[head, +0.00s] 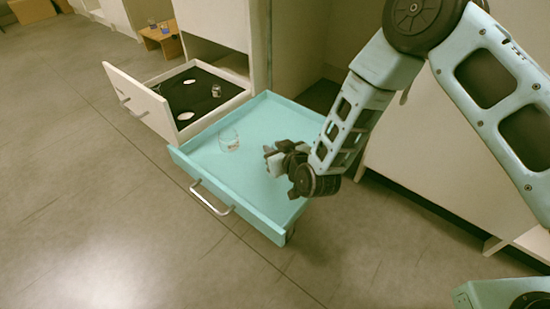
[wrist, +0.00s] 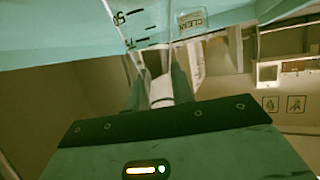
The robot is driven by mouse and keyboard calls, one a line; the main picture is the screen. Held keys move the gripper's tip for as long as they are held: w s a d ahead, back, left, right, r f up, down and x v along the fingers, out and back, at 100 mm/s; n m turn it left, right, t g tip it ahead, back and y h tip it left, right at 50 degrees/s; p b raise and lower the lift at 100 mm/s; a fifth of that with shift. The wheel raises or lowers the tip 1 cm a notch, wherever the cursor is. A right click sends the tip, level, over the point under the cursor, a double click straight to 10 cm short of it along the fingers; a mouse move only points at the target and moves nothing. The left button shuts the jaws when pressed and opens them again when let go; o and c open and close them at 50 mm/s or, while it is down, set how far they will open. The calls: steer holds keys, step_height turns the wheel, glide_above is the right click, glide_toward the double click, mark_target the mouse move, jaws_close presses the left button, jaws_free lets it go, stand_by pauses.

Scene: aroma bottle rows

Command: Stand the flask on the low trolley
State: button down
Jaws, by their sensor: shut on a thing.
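The flask (head: 229,140) is clear glass and hard to make out against the teal trolley in the head view. The low trolley (head: 262,203) is a shallow teal tray with raised rims and a front handle. I cannot tell whether the flask touches the trolley's surface.
An open white drawer (head: 140,98) with a dark inside stands just left behind the trolley. It holds a small jar (head: 216,91) and white round shapes. Cabinets (head: 430,185) stand at right. Floor at left is clear.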

steer(key=shift+f+b, duration=0.35)
steer(key=shift+f, duration=0.85)
steer(key=c, duration=1.2)
jaws_free()
